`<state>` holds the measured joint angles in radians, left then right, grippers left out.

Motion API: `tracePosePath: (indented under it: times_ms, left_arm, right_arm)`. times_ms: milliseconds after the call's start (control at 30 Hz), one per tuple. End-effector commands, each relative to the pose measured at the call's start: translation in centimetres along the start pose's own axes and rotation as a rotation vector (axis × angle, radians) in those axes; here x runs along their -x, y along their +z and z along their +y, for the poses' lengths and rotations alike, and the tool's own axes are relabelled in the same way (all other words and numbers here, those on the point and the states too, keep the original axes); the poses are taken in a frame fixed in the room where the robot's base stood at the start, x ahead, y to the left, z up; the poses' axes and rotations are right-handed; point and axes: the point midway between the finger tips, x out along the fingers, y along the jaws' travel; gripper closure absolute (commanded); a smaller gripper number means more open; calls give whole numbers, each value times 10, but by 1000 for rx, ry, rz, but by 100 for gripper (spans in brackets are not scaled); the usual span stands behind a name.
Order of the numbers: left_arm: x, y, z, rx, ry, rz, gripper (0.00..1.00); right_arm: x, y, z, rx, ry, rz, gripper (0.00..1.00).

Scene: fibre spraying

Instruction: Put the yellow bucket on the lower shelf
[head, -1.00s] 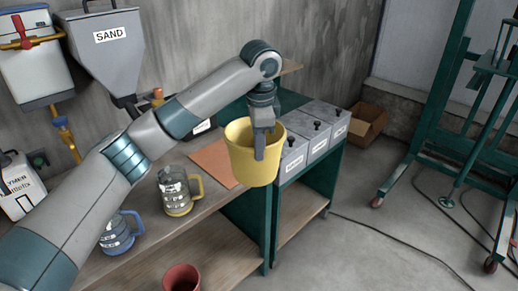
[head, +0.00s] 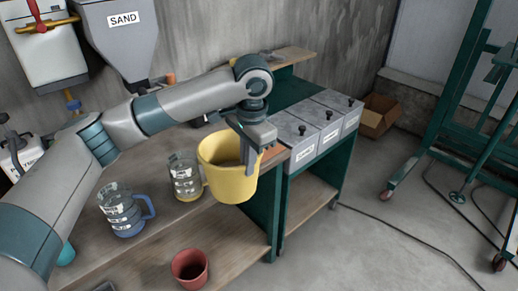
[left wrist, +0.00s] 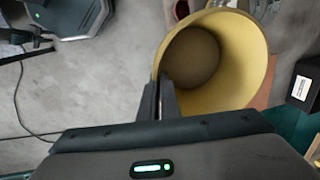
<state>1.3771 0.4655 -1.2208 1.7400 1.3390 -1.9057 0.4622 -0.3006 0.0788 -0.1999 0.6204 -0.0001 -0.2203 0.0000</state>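The yellow bucket (head: 222,183) hangs in the air in front of the workbench edge. My left gripper (head: 247,158) is shut on its rim at the right side, with one finger outside the wall. In the left wrist view the bucket (left wrist: 245,60) shows its open, empty-looking inside, with its rim at the fingers (left wrist: 158,102). The wooden lower shelf (head: 225,245) runs under the workbench, below the bucket. It continues at the right behind the green panel (head: 309,205). My right gripper is not in view.
A red cup (head: 189,268) stands low at the front, near the lower shelf. A blue-handled jug (head: 122,212) and a yellow-handled jug (head: 184,178) stand on the worktop. Grey lidded boxes (head: 297,136) are at the right. The floor (head: 370,235) in front is mostly clear.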

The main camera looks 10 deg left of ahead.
Motion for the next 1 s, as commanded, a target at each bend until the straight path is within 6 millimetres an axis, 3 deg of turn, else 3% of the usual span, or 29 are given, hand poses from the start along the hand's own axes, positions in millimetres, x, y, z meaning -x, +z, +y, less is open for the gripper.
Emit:
tracePosePath:
  times_ms: [700,900,1000]
  left_arm:
    - [-58,148,50,638,-1,-67,100]
    - [-64,170,59,726,0,-75,100]
    - [-69,170,60,732,0,-75,100]
  right_arm:
    - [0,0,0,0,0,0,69]
    - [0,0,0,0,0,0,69]
    - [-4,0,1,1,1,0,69]
